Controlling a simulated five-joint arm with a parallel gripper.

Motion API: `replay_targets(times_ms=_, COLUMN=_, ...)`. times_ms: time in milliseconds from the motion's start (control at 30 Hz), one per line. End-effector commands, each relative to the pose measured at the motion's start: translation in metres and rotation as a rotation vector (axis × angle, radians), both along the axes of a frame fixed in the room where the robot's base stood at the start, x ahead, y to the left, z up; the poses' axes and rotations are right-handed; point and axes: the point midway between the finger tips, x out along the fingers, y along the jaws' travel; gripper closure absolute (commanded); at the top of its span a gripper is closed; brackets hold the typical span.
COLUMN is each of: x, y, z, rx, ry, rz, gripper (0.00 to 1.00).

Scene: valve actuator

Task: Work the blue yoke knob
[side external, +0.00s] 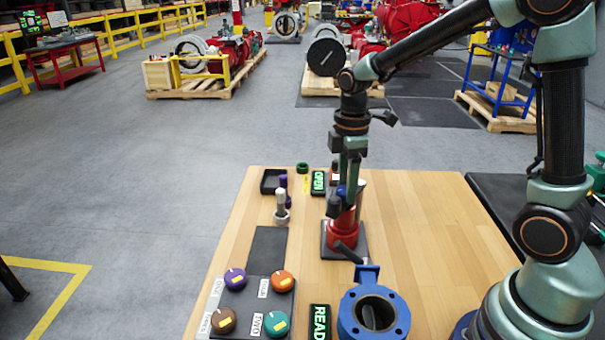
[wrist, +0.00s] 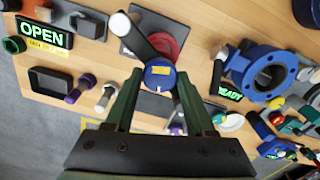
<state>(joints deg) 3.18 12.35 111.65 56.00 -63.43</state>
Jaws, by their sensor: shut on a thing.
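The blue yoke knob (wrist: 159,77) has a yellow label and a white mark on its face. It sits atop the red valve actuator (wrist: 172,45), which stands on a dark square plate. My gripper (wrist: 158,83) is shut on the knob, one green finger on each side. In the side view my gripper (side external: 345,185) points straight down over the red actuator (side external: 342,232); the fingers hide most of the knob (side external: 341,191) there.
A lit OPEN sign (side external: 319,182) and a black tray (side external: 272,181) stand behind. Purple and white pegs (side external: 282,205) are left of the actuator. A panel with several coloured knobs (side external: 254,306), a READY sign (side external: 320,323) and a blue flanged valve (side external: 346,310) are in front. The wooden table's right side is clear.

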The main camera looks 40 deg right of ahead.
Motion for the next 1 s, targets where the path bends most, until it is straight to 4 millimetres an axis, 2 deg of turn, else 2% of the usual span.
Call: replay_targets(times_ms=1000, x=0.0, y=0.0001, z=0.0016, rx=0.0, ry=0.0, rz=-0.96, gripper=1.0)
